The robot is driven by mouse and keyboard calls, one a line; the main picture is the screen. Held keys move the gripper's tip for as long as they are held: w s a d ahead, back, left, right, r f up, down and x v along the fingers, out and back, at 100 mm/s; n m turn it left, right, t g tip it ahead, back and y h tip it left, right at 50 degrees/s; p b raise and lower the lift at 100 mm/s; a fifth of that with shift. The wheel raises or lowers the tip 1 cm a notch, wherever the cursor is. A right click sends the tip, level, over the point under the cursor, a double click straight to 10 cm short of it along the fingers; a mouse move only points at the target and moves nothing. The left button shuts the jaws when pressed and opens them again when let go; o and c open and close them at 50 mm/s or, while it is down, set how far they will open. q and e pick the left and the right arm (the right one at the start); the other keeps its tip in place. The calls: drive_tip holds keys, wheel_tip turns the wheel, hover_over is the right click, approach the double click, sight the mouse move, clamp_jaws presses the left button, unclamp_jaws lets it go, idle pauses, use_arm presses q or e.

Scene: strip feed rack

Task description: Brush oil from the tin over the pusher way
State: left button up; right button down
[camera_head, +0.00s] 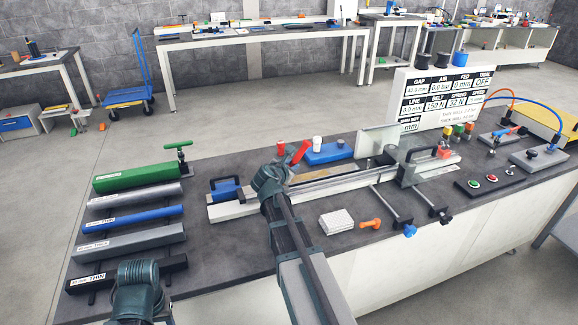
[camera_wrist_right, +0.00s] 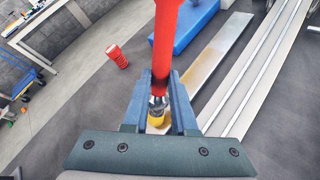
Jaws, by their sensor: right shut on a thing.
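My right gripper (camera_wrist_right: 160,108) is shut on a red-handled brush (camera_wrist_right: 165,40), whose metal ferrule sits between the fingers. The handle also shows in the head view (camera_head: 301,152), tilted. Something yellow (camera_wrist_right: 157,122) shows just below the ferrule; I cannot tell bristles from another thing there. The oil tin is not clearly made out. Part of my left arm shows at the bottom left of the head view; its jaws do not.
A blue block (camera_head: 328,153) with a white cylinder (camera_head: 317,143) lies behind the way. A red ribbed cylinder (camera_wrist_right: 117,57) stands nearby. Several labelled bars (camera_head: 135,218) lie at left. A white block (camera_head: 337,221) and an orange-handled tool (camera_head: 371,223) are in front.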

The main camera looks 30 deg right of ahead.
drive_tip(key=shift+s+d+r, duration=0.1)
drive_tip(key=shift+s+d, duration=0.05)
drive_tip(key=shift+d, duration=0.45)
drive_tip(key=shift+s+d, duration=0.15)
drive_tip(key=shift+d, duration=0.45)
drive_tip(key=shift+s+d, duration=0.2)
drive_tip(key=shift+d, duration=0.7)
drive_tip(key=shift+s+d, duration=0.2)
drive_tip(key=shift+d, duration=0.65)
drive_tip(key=shift+d, duration=0.1)
drive_tip(key=shift+s+d, duration=0.3)
drive_tip(key=shift+d, duration=0.85)
drive_tip(key=shift+s+d, duration=0.25)
drive_tip(key=shift+d, duration=0.85)
drive_tip(key=shift+s+d, duration=0.3)
drive_tip(key=shift+d, duration=0.85)
drive_tip(key=shift+s+d, duration=0.2)
drive_tip(key=shift+d, duration=0.65)
drive_tip(key=shift+s+d, duration=0.2)
drive_tip(key=shift+d, duration=0.65)
